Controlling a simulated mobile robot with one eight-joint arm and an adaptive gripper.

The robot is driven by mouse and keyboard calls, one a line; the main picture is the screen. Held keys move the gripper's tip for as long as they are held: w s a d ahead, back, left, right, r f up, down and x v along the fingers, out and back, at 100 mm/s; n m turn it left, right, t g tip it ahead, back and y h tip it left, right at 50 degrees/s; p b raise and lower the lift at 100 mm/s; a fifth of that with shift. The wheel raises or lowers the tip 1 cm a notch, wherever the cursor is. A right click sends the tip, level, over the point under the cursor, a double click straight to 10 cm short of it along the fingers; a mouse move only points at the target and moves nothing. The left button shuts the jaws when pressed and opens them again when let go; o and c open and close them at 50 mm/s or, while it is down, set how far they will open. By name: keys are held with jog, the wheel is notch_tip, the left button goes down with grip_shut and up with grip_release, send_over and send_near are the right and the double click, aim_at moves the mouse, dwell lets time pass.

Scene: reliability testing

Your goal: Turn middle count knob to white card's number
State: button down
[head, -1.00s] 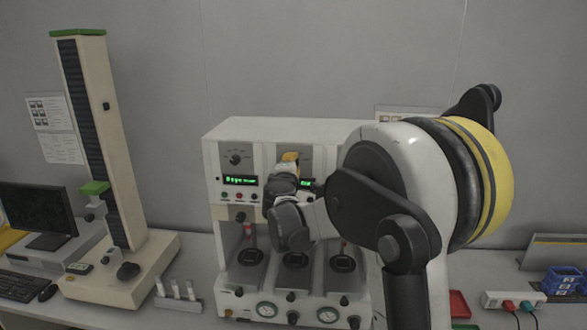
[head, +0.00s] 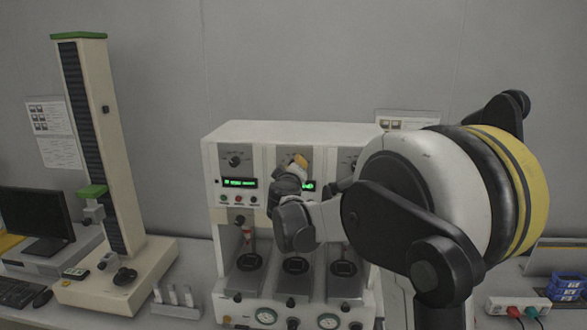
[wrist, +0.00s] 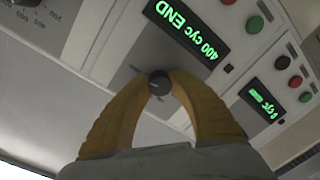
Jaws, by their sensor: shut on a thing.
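The testing machine (head: 285,131) is a white cabinet with side-by-side stations, each with a knob and green display. My gripper's yellow fingers (head: 300,161) are at the middle station's upper panel, with my dark wrist below covering part of it. In the wrist view my gripper (wrist: 159,79) is shut on a small dark round knob (wrist: 160,86), one finger on each side. A green display (wrist: 188,28) near it reads "400 cyc END", upside down. The marks around the held knob are not readable. I cannot make out a white card with a number.
The left station's knob (head: 235,161) and the right station's knob (head: 345,161) flank my gripper. Coloured buttons (wrist: 256,24) lie close to the fingers in the wrist view. A tall column tester (head: 92,140) stands left; a small tube rack (head: 176,302) sits between.

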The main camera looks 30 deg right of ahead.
jog(key=shift+m, duration=0.4)
dwell(0.3)
jog(key=c, duration=1.1)
grip_release()
jog(key=shift+c, duration=0.2)
jog(key=v, duration=1.2)
